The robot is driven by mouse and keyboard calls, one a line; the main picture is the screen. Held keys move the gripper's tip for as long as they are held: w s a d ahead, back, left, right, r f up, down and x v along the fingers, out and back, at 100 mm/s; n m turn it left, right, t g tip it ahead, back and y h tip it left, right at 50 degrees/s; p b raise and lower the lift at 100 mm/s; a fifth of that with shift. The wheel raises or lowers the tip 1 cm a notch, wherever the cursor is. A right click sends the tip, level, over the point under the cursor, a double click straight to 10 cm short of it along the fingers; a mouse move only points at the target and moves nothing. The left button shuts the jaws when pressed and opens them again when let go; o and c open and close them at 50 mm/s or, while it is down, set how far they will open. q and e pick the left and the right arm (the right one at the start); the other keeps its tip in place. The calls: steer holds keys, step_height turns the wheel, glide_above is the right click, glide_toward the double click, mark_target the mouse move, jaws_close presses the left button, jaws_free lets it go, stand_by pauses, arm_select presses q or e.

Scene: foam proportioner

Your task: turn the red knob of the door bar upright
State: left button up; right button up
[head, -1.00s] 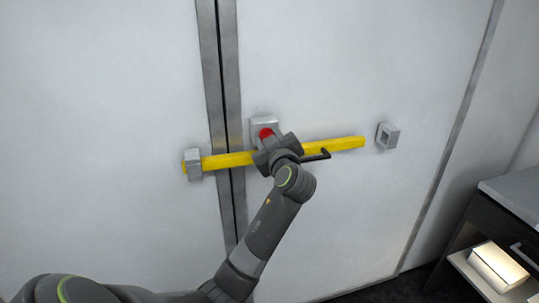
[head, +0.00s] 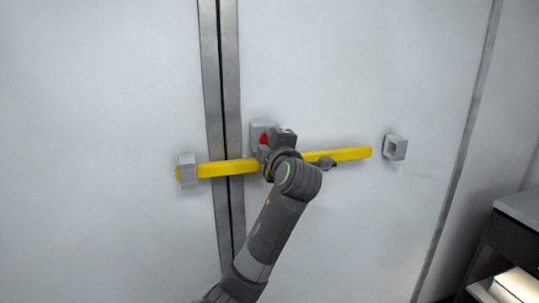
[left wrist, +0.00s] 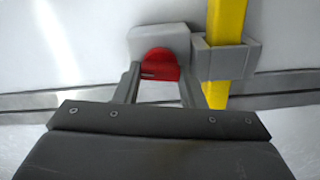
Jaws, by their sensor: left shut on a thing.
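The red knob (head: 264,139) sits on a grey block (head: 259,129) on the white door, just above the yellow bar (head: 222,168). In the left wrist view, the knob (left wrist: 159,64) shows as a red half-round between the two fingers. My left gripper (head: 267,147) is shut on it and partly hides it in the head view. I cannot tell how far the knob is turned. The bar lies across the door seam, its right end a little higher. In the left wrist view, the bar (left wrist: 227,20) passes beside the knob block through a grey bracket (left wrist: 228,62).
A grey bracket (head: 187,172) holds the bar's left end. Another grey bracket (head: 396,147) stands apart from the bar's right end. A cabinet (head: 505,250) stands at the lower right.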

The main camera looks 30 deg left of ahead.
arm_select(q)
steer(key=shift+n+b, duration=0.75)
steer(key=shift+n, duration=0.25)
arm_select(e)
steer(key=shift+w+f, duration=0.4)
steer(key=shift+f, duration=0.2)
steer(key=shift+w, duration=0.1)
arm_select(q)
steer(key=o, duration=1)
steer(key=shift+b+v, duration=1.55)
steer(key=shift+v, duration=7.15)
arm_select(e)
steer(key=shift+w+a+r, duration=0.15)
steer(key=shift+w+r, duration=0.15)
steer(key=shift+w, duration=0.35)
steer(key=shift+w+a+r, duration=0.2)
steer(key=shift+w+r, duration=0.05)
steer(key=shift+w, duration=0.4)
steer(key=shift+w+a+r, duration=0.15)
steer(key=shift+w+r, duration=0.15)
steer(key=shift+w, duration=0.35)
